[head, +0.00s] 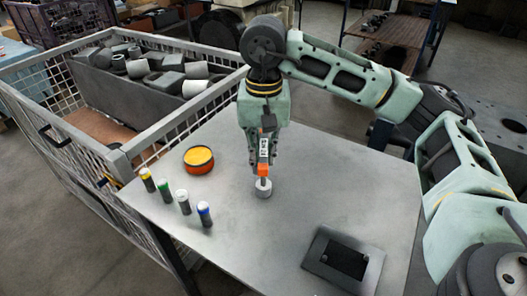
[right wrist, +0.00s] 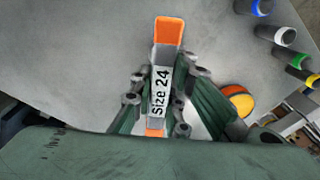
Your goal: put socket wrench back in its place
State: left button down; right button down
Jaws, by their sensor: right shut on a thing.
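The socket wrench (head: 263,170) has orange parts and a white label; in the right wrist view its label reads "Size 24" (right wrist: 161,88). My right gripper (head: 262,158) is shut on it, with the fingers on both sides of the labelled handle, as the right wrist view (right wrist: 158,104) also shows. The wrench hangs roughly upright over the table. At its lower end is a grey cylinder (head: 263,188), at or just above the tabletop; I cannot tell if it touches. My left gripper is not in view.
The grey table (head: 240,240) holds several capped cylinders (head: 183,202) at its left edge, a round orange-yellow tin (head: 198,159) and a dark framed tray (head: 343,262) at front right. A mesh crate (head: 115,160) with metal parts adjoins the left. The table's middle is mostly clear.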

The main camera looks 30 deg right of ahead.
jog(key=c, duration=1.6)
grip_release()
jog(key=shift+c, duration=0.2)
jog(key=o, duration=0.6)
jog(key=shift+c, duration=0.2)
jog(key=shift+r+p, duration=2.7)
jog(key=shift+r, duration=1.8)
jog(key=shift+f, duration=0.1)
